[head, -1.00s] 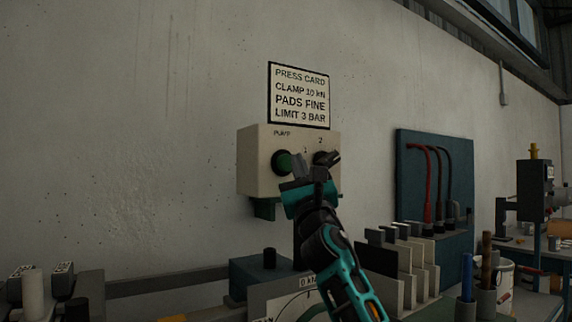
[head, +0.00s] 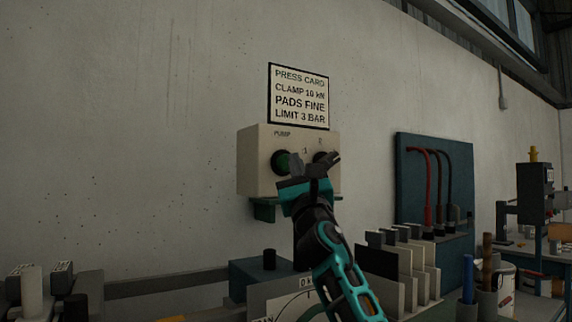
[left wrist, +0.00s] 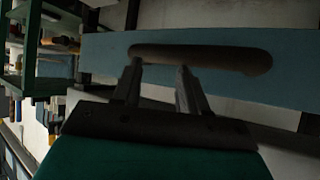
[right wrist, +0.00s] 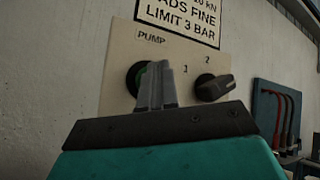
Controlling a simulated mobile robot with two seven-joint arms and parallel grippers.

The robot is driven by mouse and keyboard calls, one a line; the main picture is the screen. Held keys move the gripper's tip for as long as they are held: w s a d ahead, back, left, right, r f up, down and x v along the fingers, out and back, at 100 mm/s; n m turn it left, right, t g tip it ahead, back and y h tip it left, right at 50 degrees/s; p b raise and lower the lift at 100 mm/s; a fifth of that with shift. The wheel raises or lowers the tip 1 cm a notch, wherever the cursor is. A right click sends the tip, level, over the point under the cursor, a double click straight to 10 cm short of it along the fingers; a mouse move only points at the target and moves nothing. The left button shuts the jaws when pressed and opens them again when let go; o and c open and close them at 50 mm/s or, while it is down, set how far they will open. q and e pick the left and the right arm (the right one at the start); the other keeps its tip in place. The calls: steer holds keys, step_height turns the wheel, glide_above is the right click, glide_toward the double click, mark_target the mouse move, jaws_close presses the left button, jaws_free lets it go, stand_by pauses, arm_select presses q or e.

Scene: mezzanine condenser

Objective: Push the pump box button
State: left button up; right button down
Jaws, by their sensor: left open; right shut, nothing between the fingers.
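My left gripper (left wrist: 159,75) is open, seen only in the left wrist view.
A press card sign (head: 299,96) hangs above the box. Below are a dial plate (head: 270,300) and a rack of upright plates (head: 405,260). A blue panel with hoses (head: 437,180) is at right. The wall left of the box is bare.

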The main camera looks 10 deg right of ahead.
steer(key=shift+b, duration=0.4)
steer(key=shift+s+a+r+b, duration=0.15)
steer(key=shift+r+b, duration=0.1)
steer(key=shift+b, duration=0.6)
stand_by(0.9)
steer(key=shift+f, duration=0.1)
steer(key=shift+s+d+f+p, duration=0.15)
steer(key=shift+d+f+p, duration=0.25)
steer(key=shift+f, duration=0.15)
